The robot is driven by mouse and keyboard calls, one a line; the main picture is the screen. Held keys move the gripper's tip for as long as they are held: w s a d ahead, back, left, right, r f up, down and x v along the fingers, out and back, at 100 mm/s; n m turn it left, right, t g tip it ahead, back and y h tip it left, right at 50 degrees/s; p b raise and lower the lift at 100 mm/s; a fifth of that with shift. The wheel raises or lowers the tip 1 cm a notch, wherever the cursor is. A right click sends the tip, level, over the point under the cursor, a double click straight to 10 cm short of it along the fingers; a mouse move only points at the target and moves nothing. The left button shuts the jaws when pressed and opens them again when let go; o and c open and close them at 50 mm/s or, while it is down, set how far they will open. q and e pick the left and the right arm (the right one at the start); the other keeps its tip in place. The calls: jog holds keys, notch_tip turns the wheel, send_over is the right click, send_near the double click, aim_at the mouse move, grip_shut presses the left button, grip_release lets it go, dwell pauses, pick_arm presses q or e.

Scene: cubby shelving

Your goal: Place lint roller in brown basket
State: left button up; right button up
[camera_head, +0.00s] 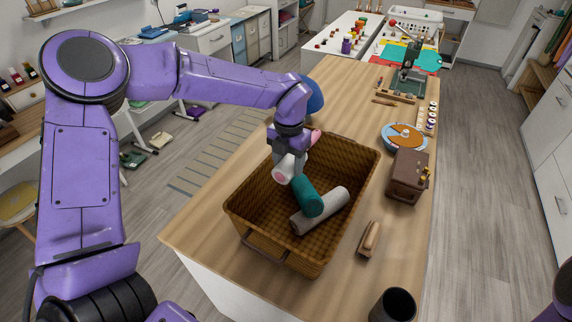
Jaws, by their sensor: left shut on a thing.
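The brown basket (357,160) is a woven rectangular basket on the wooden table, open at the top. My left gripper (290,152) is over the far left part of the basket, shut on the lint roller (283,172). The roller looks like a white cylinder with a pink end, and a pink part shows at the gripper's right side. My gripper hides its middle. The roller's lower end is at the level of the basket opening; I cannot tell whether it touches anything inside. My right gripper is out of view.
A teal roll (307,197) and a grey roll (325,210) lie in the basket. A wooden-handled brush (370,238), a dark cup (393,305) and a brown box (407,175) stand right of it. A blue round object (314,95) is behind my wrist. The table's left edge is bare.

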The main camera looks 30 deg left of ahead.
pick_arm(q)
jog(key=shift+w+a+f, duration=0.35)
jog(key=shift+f, duration=0.1)
jog(key=shift+a+f+p, duration=0.25)
jog(key=shift+p, duration=0.1)
jog(key=shift+s+a+f+p, duration=0.1)
jog(key=shift+s+f+p, duration=0.1)
jog(key=shift+f, duration=0.45)
jog(key=shift+s+a+f+p, duration=0.1)
jog(key=shift+s+f+p, duration=0.1)
jog(key=shift+f, duration=0.75)
jog(key=shift+w+f, duration=0.2)
jog(key=shift+w, duration=0.15)
jog(key=shift+s+f+b, duration=0.2)
jog(key=shift+f+b, duration=0.15)
jog(key=shift+b, duration=0.1)
